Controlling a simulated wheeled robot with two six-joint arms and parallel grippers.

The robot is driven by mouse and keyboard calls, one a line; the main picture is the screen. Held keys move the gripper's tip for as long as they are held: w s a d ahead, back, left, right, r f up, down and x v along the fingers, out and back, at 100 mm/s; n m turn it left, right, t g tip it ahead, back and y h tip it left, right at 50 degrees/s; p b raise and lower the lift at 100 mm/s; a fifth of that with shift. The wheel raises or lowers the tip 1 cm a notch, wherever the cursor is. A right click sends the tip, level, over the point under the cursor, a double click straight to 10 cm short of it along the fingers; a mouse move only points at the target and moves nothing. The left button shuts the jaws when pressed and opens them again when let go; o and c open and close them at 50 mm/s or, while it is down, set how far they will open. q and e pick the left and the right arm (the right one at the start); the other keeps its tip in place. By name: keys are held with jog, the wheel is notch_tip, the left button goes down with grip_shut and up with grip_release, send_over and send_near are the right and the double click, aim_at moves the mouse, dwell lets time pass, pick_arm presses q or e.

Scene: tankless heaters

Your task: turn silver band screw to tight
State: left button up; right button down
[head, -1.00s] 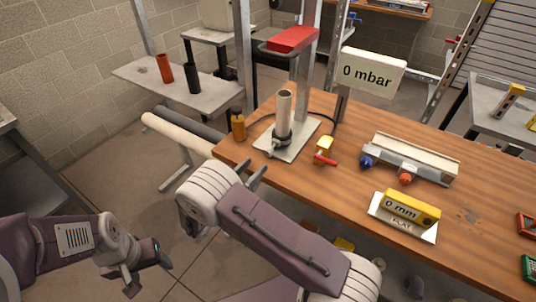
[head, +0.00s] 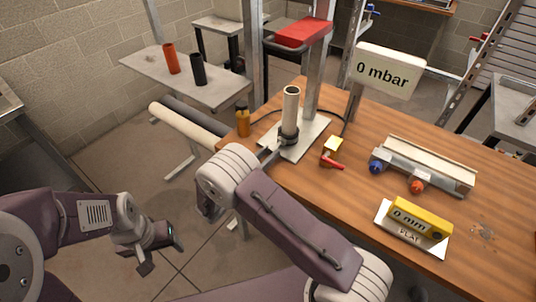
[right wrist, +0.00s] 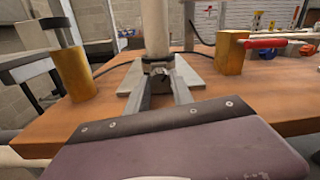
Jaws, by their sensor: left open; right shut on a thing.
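A pale upright pipe (head: 290,108) stands on a light base plate (head: 313,138) on the wooden bench. A band clamp (head: 288,139) goes around its lower part. In the right wrist view, the band's screw (right wrist: 160,72) sits at the foot of the pipe (right wrist: 156,30). My right gripper (head: 270,154) reaches to the front of the band. Its fingers (right wrist: 160,84) are shut on the screw, as the right wrist view shows. How far the screw is turned cannot be seen. My left gripper (head: 162,254) is open and empty, low over the floor at the left.
A brown bottle-like cylinder (head: 242,122) stands left of the plate. A yellow valve with a red handle (head: 332,153) is close on its right. A sign reading 0 mbar (head: 385,72) stands behind. A yellow 0 mm gauge (head: 420,217) lies at the front right.

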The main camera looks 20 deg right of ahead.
jog(key=m+b, duration=0.2)
jog(key=m, duration=0.2)
jog(key=shift+d+f+m, duration=0.1)
jog(key=shift+f+m, duration=0.05)
jog(key=shift+m, duration=0.25)
jog(key=m+b, duration=0.2)
jog(key=m, duration=0.1)
jog(key=shift+m, duration=0.3)
jog(key=m+b, duration=0.4)
jog(key=shift+m+y+b, duration=0.3)
jog(key=shift+m+b, duration=0.7)
jog(key=shift+b, duration=0.05)
jog(key=shift+r+m+b, duration=0.25)
jog(key=shift+m+b, duration=0.05)
jog(key=shift+m, duration=0.1)
jog(key=shift+r, duration=0.1)
jog(key=c, duration=1.1)
grip_release()
jog(key=shift+w, duration=0.1)
